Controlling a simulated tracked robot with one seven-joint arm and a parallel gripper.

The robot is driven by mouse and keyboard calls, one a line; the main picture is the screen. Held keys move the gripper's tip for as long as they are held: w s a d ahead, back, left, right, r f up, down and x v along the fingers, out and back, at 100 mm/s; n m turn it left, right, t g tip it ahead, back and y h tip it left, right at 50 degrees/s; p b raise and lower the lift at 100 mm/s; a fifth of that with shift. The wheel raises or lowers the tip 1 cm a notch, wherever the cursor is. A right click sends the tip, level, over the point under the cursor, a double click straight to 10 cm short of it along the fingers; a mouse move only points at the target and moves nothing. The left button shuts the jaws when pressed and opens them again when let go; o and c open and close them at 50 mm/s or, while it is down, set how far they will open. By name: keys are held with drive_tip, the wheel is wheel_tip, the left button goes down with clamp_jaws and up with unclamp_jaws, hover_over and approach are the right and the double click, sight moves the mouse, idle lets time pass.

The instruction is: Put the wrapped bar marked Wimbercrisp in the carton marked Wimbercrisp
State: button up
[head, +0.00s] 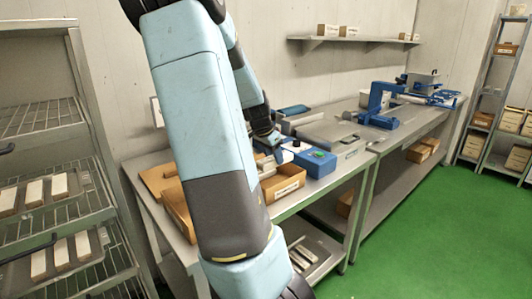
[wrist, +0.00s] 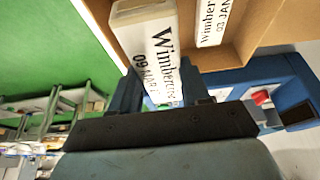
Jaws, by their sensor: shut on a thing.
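My gripper (wrist: 165,92) is shut on a white wrapped bar (wrist: 148,32) with black print, in the wrist view. The print reads "Wimberc..." and "09 MA..."; my fingers cover its end. The bar stands out past my fingertips, next to an open brown carton (wrist: 262,22). A white printed panel at the carton reads "Wimber..." and "03 JAN"; I cannot tell whether it is a label or another bar. In the head view an open carton (head: 287,186) with a white label stands at the bench's front edge, just below my gripper. My arm hides part of it.
A blue device (head: 316,162) with a red knob stands right beside the carton. A rack (head: 45,190) with white bars stands at the left. A blue machine (head: 380,105) is farther along the bench. Green floor (head: 420,235) is clear.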

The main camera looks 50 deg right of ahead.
sight(274, 166)
drive_tip(key=shift+d+f, duration=0.15)
drive_tip(key=shift+f, duration=4.2)
drive_tip(key=shift+f, duration=0.55)
drive_tip(key=o, duration=1.6)
drive_tip(key=shift+r, duration=4.05)
drive_tip(key=shift+a, duration=0.2)
